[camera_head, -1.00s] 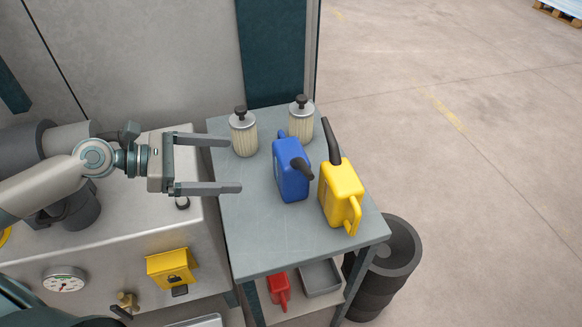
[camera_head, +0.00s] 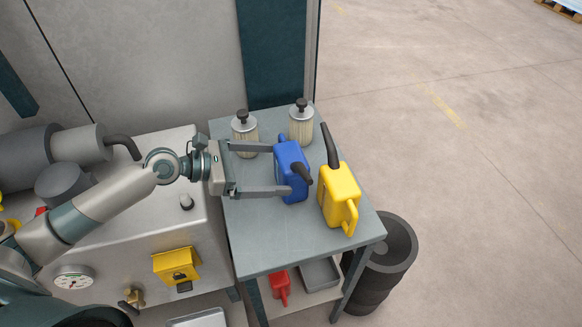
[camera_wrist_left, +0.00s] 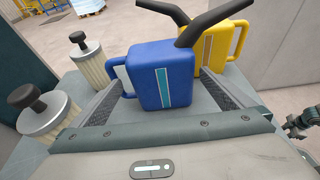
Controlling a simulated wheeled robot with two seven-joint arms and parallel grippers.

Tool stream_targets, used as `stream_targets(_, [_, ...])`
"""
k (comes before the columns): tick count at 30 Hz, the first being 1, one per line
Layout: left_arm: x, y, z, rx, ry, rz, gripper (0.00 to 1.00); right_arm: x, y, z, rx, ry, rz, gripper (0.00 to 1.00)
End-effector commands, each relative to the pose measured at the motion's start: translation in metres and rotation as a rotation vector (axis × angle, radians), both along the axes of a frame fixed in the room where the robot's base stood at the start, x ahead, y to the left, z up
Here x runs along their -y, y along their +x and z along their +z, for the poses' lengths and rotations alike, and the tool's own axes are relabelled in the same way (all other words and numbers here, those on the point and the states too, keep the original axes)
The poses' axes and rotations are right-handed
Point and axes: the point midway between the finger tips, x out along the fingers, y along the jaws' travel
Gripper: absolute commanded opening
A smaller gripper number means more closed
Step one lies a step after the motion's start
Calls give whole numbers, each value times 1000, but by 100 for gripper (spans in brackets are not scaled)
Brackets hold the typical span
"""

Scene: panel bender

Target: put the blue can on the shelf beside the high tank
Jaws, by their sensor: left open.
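The blue can (camera_head: 291,171) stands upright on the top of a grey metal table (camera_head: 262,236). My left gripper (camera_head: 281,168) is open, with its fingers reaching to the two sides of the blue can. In the left wrist view the blue can (camera_wrist_left: 163,75) sits between the two fingers (camera_wrist_left: 160,98), with a gap showing at the sides. A yellow can (camera_head: 340,196) with a dark spout stands close to its right.
Two filter cartridges with dark knobs, one at the left (camera_head: 244,133) and one at the right (camera_head: 301,124), stand behind the blue can. A red can (camera_head: 279,287) and a grey tray (camera_head: 320,273) lie on the lower shelf.

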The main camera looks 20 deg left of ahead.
Motion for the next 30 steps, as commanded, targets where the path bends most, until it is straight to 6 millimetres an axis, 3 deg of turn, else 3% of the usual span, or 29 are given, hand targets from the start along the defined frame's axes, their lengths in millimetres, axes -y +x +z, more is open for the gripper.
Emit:
stream_targets(14, [5,3,-2,0,0,0,100,-1,-2,2,-2,0,3,34])
stream_targets(30, [45,26,-19,0,0,0,100,-1,-3,23,-4,1,2,34])
